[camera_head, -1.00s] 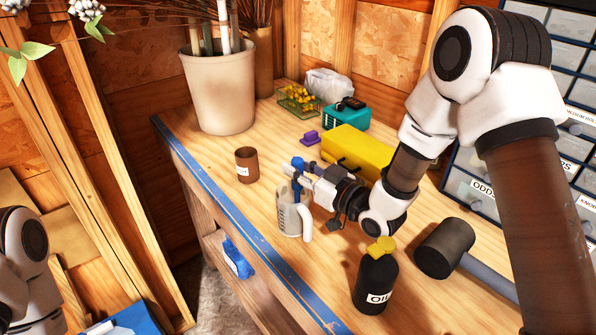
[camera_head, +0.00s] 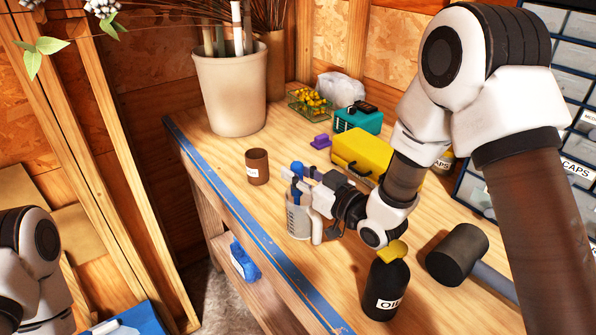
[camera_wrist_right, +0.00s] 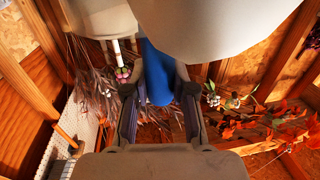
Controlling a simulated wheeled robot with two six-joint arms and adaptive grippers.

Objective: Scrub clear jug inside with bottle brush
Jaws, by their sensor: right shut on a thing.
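The clear jug (camera_head: 299,224) stands upright on the wooden bench, its handle on its right side. My right gripper (camera_head: 306,190) is just above the jug's rim, shut on the blue handle of the bottle brush (camera_head: 297,170). The brush points down at the jug's mouth; its lower end is hidden by the jug wall and my fingers, so I cannot tell how deep it sits. The right wrist view shows the blue handle (camera_wrist_right: 157,82) between my two fingers (camera_wrist_right: 159,100). My left arm shows at the left edge of the head view, but its gripper is out of view.
A brown cup (camera_head: 257,167) stands behind the jug, a yellow case (camera_head: 364,151) behind my wrist. A black oil bottle (camera_head: 385,287) and a mallet (camera_head: 457,256) are at the front right. The bench's blue-taped edge (camera_head: 262,249) is left of the jug.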

